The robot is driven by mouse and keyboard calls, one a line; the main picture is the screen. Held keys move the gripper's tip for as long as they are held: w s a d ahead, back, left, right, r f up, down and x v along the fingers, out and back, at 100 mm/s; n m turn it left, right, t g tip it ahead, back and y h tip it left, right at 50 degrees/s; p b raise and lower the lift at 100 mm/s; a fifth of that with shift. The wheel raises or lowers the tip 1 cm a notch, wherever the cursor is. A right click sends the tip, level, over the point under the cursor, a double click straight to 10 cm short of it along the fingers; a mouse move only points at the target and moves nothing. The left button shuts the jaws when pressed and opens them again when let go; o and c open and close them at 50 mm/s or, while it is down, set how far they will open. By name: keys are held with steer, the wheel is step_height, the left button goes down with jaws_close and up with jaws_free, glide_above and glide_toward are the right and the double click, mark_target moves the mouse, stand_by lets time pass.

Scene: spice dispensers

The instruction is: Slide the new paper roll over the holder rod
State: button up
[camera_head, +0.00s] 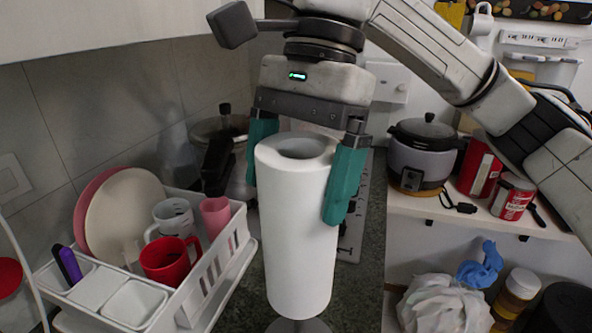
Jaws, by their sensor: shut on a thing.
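A white paper roll (295,225) stands upright in the middle of the view, with its hollow core open at the top. My gripper (300,178) points down and is shut on the roll's upper part, one teal finger on each side. A dark round base (298,326) shows under the roll's lower end at the bottom edge of the picture. The holder rod itself does not show; the roll hides whatever stands behind or inside it. I cannot tell whether the roll's lower end touches the base.
A white dish rack (215,290) with plates, a red mug (170,260) and cups stands close on the left. A rice cooker (423,155) and red cans (512,196) sit on a shelf at right. A white bag (445,303) lies below.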

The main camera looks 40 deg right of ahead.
mark_target(296, 269)
steer(key=shift+f+b, duration=5.7)
steer(key=shift+f, duration=1.15)
steer(key=o, duration=1.1)
steer(key=p+v, duration=0.1)
steer(key=v, duration=1)
